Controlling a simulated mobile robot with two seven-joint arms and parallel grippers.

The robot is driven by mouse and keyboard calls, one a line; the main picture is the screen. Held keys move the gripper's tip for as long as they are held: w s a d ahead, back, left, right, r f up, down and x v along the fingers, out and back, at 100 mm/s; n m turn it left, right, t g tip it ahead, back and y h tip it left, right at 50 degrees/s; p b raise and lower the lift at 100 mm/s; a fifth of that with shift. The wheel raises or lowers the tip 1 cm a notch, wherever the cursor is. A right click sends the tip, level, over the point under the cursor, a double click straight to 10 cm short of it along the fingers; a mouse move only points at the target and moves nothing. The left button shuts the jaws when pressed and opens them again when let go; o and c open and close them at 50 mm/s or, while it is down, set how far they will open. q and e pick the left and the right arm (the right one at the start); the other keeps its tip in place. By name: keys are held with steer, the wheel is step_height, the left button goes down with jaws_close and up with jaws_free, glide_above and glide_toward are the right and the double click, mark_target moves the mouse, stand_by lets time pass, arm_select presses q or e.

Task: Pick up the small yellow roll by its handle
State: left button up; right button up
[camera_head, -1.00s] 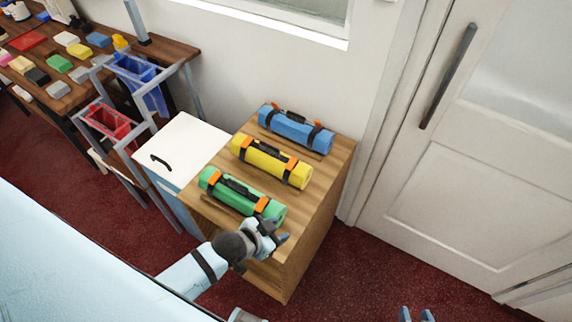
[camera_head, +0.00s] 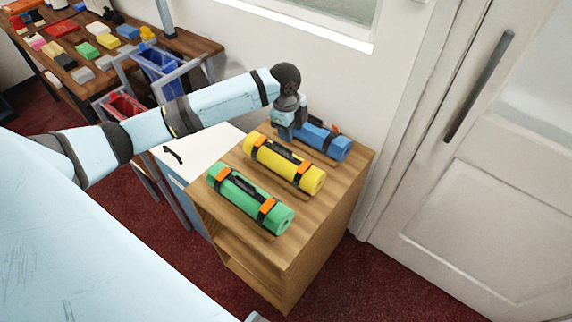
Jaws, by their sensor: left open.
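The yellow roll (camera_head: 283,164) lies on the wooden cabinet top (camera_head: 318,215) between the green roll and the blue roll. It has two black straps with orange buckles and a dark handle (camera_head: 273,150) along its top. My left gripper (camera_head: 287,133) points down, open, just behind the yellow roll's handle in the picture. It hides the left part of the blue roll (camera_head: 330,140). I cannot tell its exact height, and I see nothing in it. My right gripper is not in view.
The green roll (camera_head: 247,198) lies in front of the yellow one. A white-topped cabinet (camera_head: 205,148) adjoins on the left, under my left arm. Behind stand the wall and a door (camera_head: 460,180). A table (camera_head: 190,46) with coloured blocks is at the upper left.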

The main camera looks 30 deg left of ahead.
mark_target(282, 146)
arm_select(q)
steer(key=w+a+r+m+g, duration=0.1)
steer(key=a+r, duration=0.2)
steer(key=r, duration=0.1)
steer(key=shift+y, duration=0.4)
steer(key=f, duration=0.8)
steer(key=shift+a+f, duration=0.2)
steer(key=shift+f, duration=0.2)
steer(key=shift+s+f+p, duration=0.15)
steer(key=shift+f+p, duration=0.25)
steer(key=shift+f, duration=2.2)
jaws_close()
